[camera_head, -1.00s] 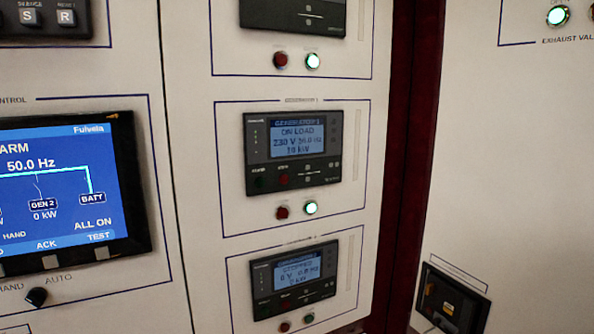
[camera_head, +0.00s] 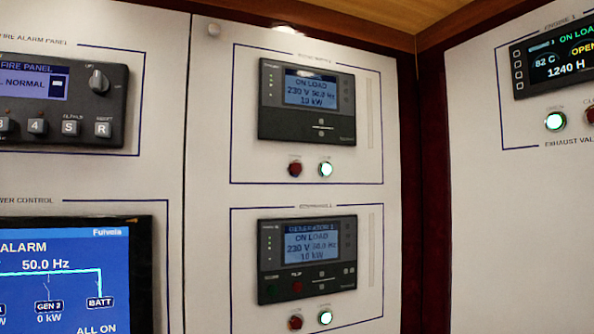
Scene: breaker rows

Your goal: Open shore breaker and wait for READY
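The upper controller (camera_head: 307,101) on the middle panel has a label too blurred to read surely; it may be the shore supply. Its screen (camera_head: 310,91) reads ON LOAD, 230 V, 50.0 Hz, 10 kW. Below it are a dark red button (camera_head: 295,169) and a lit green-white button (camera_head: 326,169). The controller beneath (camera_head: 307,258) is headed GENERATOR 1 and also reads ON LOAD, with a dark red button (camera_head: 296,322) and a lit one (camera_head: 325,317) under it. No READY text shows. Neither of my grippers is in view.
A fire alarm panel (camera_head: 62,103) reading NORMAL is at the upper left. A blue power control screen (camera_head: 75,275) showing ALARM and 50.0 Hz is below it. An engine display (camera_head: 560,60) and exhaust valve buttons (camera_head: 555,121) are on the right wall.

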